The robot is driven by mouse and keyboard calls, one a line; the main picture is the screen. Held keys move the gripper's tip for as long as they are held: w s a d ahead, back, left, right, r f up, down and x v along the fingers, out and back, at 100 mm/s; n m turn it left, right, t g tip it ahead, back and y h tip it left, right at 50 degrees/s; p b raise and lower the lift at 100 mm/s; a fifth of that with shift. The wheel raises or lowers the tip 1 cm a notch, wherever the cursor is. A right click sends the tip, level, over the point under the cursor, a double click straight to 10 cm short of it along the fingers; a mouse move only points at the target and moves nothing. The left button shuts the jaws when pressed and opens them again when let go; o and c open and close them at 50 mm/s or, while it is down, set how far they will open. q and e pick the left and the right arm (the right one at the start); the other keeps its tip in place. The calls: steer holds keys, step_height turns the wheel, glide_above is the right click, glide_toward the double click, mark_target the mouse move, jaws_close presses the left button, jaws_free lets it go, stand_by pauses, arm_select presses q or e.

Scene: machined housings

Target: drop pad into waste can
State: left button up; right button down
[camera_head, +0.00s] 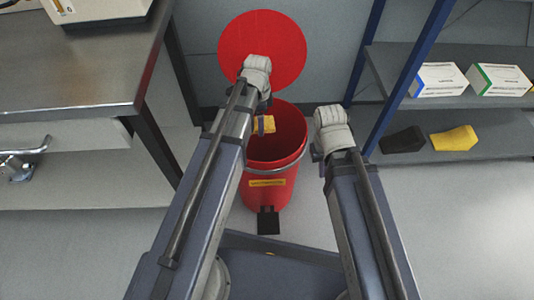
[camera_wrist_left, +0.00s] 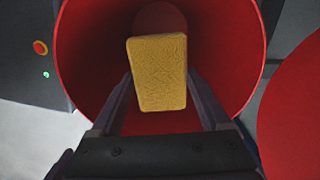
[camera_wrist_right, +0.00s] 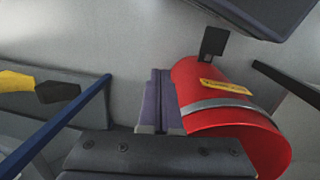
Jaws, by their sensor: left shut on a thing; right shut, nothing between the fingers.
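A yellow pad (camera_wrist_left: 158,72) is held between the fingers of my left gripper (camera_wrist_left: 160,100), over the open mouth of the red waste can. In the head view the pad (camera_head: 264,125) shows just above the can's opening, partly hidden by my left wrist. The red waste can (camera_head: 270,192) stands upright on the floor with its round red lid (camera_head: 285,45) raised behind it. A black pedal (camera_head: 268,220) is at its front. My right gripper (camera_wrist_right: 160,100) is shut and empty, to the right of the can; the can also shows in the right wrist view (camera_wrist_right: 200,85).
A metal table (camera_head: 80,70) stands at left, with a lever handle (camera_head: 25,155) below its edge. A blue-framed shelf (camera_head: 480,140) at right holds white boxes (camera_head: 437,80), a black block (camera_head: 402,140) and a yellow block (camera_head: 455,138). The floor at right is clear.

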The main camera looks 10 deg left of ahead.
arm_select(q)
steer(key=o, duration=1)
step_height(320, 180, up, 8)
steer(key=p, duration=0.8)
steer(key=shift+f, duration=0.1)
steer(key=shift+s+d, duration=0.2)
steer(key=s+d+n+y, duration=0.1)
steer(key=s+d+n, duration=0.9)
steer(key=s, duration=0.4)
step_height(320, 180, up, 27)
steer(key=p, duration=2.7)
